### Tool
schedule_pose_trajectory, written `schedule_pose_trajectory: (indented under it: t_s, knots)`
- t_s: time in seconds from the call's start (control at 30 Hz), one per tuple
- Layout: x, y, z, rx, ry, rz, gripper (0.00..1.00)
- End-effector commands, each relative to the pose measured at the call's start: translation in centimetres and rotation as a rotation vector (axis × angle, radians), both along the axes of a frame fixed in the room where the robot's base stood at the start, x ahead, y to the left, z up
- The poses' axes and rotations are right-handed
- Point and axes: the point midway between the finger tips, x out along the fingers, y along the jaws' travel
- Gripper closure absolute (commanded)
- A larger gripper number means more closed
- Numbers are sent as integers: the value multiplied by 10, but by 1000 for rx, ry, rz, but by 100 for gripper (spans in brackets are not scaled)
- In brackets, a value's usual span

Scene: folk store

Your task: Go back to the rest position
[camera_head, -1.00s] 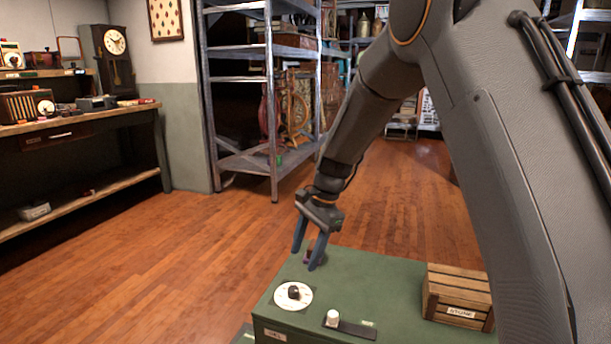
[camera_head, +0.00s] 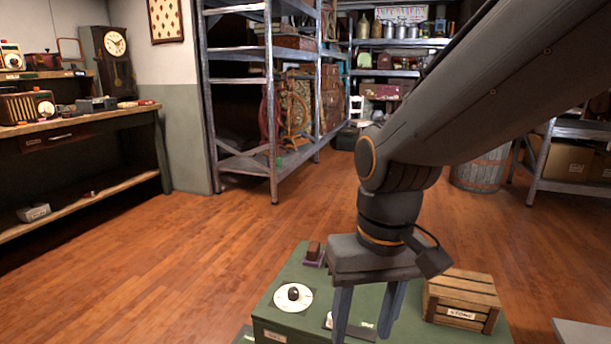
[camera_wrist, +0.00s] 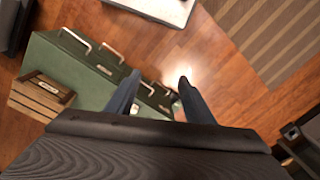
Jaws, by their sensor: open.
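My gripper (camera_head: 365,322) points down in front of the green cabinet top in the head view, its two blue fingers apart with nothing between them. The fingers also show spread in the wrist view (camera_wrist: 156,82), with floor and the cabinet's edge beyond them. In the head view a finger partly covers the white-knobbed slider on the cabinet. My arm reaches in from the upper right.
Metal shelving (camera_head: 272,130) and a workbench (camera_head: 75,125) stand behind. Wooden floor between is clear.

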Motion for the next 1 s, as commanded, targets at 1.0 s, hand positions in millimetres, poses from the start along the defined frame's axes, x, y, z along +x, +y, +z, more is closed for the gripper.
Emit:
schedule_pose_trajectory:
  t_s: [1.0]
  knots:
    - [-21,-74,84,-55,-2,-117,52]
